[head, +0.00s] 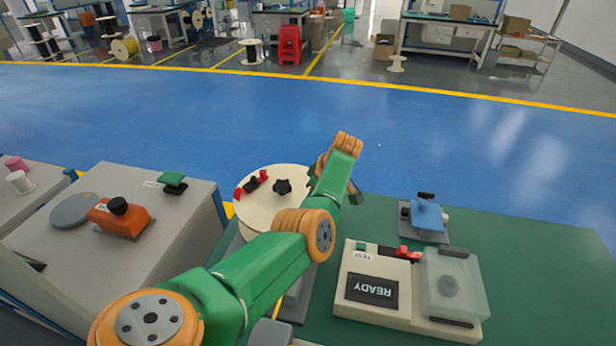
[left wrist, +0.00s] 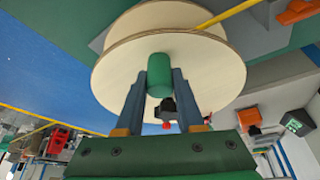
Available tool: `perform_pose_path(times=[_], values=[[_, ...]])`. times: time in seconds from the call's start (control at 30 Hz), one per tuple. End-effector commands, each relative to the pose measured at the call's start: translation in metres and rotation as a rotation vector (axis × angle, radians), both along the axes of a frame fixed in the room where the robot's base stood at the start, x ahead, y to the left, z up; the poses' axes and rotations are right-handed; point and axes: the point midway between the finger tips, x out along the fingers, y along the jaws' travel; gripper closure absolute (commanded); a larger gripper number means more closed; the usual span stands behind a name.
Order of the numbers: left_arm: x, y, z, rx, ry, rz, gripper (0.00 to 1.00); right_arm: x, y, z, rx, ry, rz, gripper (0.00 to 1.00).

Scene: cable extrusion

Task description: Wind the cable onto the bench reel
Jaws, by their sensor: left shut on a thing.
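The bench reel (head: 262,222) is a pale wooden spool with a black knob and red clips on its face; my left arm partly covers it in the head view. Its wooden flanges (left wrist: 115,75) fill the upper part of the left wrist view. A green cylindrical handle (left wrist: 161,76) stands out from the flange. My left gripper (left wrist: 157,84) is shut on this handle, one finger on each side. The yellow cable (left wrist: 232,11) runs from the reel toward the upper right of the left wrist view. My right gripper is not in view.
A cream tester (head: 350,318) with a READY screen stands on the green bench top (head: 540,270). A blue clamp fixture (head: 427,215) sits behind it. Left of the reel is a grey cabinet (head: 185,225) with an orange lever (head: 120,218). The bench's right side is clear.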

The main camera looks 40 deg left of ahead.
Motion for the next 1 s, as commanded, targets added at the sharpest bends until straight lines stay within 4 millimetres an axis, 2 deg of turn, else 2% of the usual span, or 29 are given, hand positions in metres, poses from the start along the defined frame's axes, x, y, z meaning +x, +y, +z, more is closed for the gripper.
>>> perform_pose_path(times=[0.03, 0.37, 0.4, 0.5, 0.8, 0.87, 1.0], values=[[0.002, 0.001, -0.005, 0.001, -0.003, 0.014, 1.0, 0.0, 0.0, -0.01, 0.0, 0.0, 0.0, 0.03], [0.001, 0.0, 0.001, 0.0, 0.001, 0.03, 1.0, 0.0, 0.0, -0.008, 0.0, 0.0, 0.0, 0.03], [0.001, 0.0, 0.001, 0.0, 0.001, 0.029, 0.61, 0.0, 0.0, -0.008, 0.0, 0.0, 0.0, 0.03], [0.001, 0.0, 0.001, 0.0, 0.001, 0.029, 0.34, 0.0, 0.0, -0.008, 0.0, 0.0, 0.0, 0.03], [0.001, -0.001, 0.002, 0.0, 0.002, 0.028, 0.34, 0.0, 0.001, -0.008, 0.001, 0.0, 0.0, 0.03], [0.002, -0.003, 0.009, 0.001, 0.001, 0.027, 0.34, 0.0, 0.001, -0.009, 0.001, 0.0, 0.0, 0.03], [0.003, -0.015, 0.035, 0.001, -0.004, 0.026, 0.34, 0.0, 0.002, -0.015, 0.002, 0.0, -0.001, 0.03]])
